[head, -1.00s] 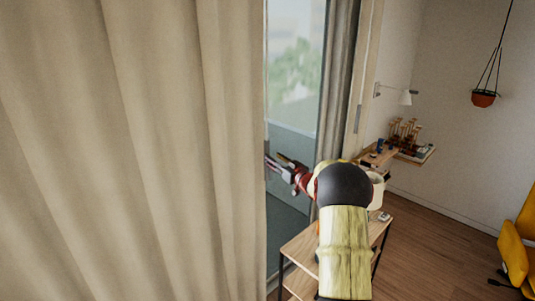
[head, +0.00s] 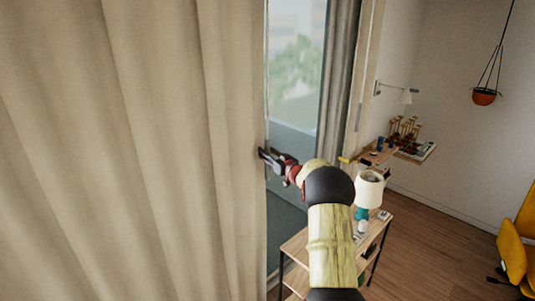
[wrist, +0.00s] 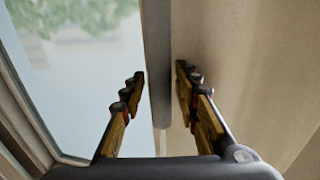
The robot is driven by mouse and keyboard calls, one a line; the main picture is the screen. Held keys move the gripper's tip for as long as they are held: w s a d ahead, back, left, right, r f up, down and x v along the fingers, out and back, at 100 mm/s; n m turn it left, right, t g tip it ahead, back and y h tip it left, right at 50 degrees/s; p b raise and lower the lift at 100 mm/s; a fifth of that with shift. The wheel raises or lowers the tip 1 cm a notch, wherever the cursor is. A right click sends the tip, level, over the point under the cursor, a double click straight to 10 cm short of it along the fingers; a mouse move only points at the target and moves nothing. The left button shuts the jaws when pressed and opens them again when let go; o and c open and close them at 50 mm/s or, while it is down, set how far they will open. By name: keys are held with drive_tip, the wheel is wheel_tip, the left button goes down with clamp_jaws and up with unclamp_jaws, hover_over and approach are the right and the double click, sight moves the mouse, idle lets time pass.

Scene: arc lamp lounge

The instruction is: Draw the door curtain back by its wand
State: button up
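The beige door curtain (head: 130,150) hangs in folds over the left half of the head view. In the wrist view the curtain (wrist: 245,70) fills the right side. A grey upright bar (wrist: 157,60), which looks like the wand, hangs beside the curtain's edge and ends low between my fingers. My gripper (head: 262,153) is at the curtain's free edge.
Behind is the glass door (head: 296,80), with a second curtain (head: 337,80) at its right. A wooden shelf table (head: 300,250) with a lamp (head: 369,190) stands below my arm. A wall shelf (head: 415,153) and yellow chair (head: 514,255) are farther right. The floor between is clear.

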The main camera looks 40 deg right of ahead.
drive_tip(key=c, duration=0.6)
clamp_jaws()
